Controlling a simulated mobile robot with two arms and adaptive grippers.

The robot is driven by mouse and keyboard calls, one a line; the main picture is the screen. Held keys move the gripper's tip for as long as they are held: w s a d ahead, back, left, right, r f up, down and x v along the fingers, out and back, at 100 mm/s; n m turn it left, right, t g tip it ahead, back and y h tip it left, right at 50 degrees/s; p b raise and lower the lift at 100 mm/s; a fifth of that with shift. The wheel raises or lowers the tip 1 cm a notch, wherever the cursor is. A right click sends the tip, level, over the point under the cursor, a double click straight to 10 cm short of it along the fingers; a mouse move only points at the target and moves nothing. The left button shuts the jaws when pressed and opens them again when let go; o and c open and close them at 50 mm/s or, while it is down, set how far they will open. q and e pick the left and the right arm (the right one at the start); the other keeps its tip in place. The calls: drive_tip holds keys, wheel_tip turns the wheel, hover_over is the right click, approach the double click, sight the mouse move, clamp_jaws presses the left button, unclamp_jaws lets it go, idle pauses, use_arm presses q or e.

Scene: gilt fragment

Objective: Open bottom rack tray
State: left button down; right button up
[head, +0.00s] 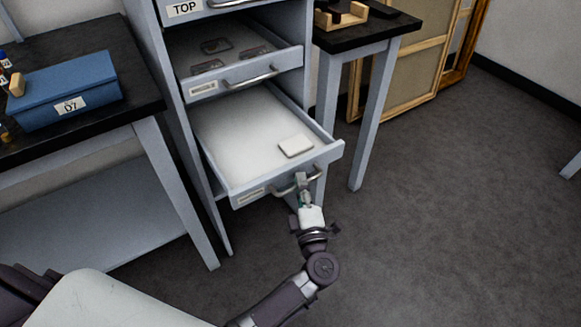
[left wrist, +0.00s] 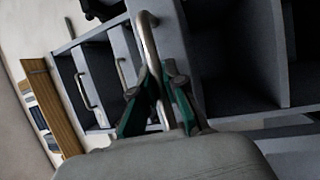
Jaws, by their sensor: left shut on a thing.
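The bottom rack tray (head: 240,185) is a grey drawer, pulled well out of the cabinet in the head view. A small pale block (head: 296,145) lies on its floor near the front right. Its curved metal handle (head: 284,188) is on the front face. My left gripper (head: 303,186) is shut on this handle. In the left wrist view the green-lined fingers (left wrist: 162,105) sit on either side of the metal bar (left wrist: 150,50). My right gripper is not in view.
The tray above (head: 238,70) is also partly out and holds several dark flat pieces. A black-topped table (head: 80,45) with a blue box (head: 65,88) is on the left. A small dark table (head: 365,33) stands at right. The floor (head: 450,200) at right is clear.

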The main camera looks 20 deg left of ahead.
use_arm(q)
drive_tip(key=shift+s+d+f, duration=0.1)
drive_tip(key=shift+s+d, duration=0.65)
drive_tip(key=shift+d, duration=0.2)
drive_tip(key=shift+s+d, duration=0.75)
drive_tip(key=shift+d, duration=0.2)
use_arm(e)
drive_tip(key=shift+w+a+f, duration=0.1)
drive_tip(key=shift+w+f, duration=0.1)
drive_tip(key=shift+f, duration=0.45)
use_arm(q)
drive_tip(key=c, duration=1.2)
unclamp_jaws()
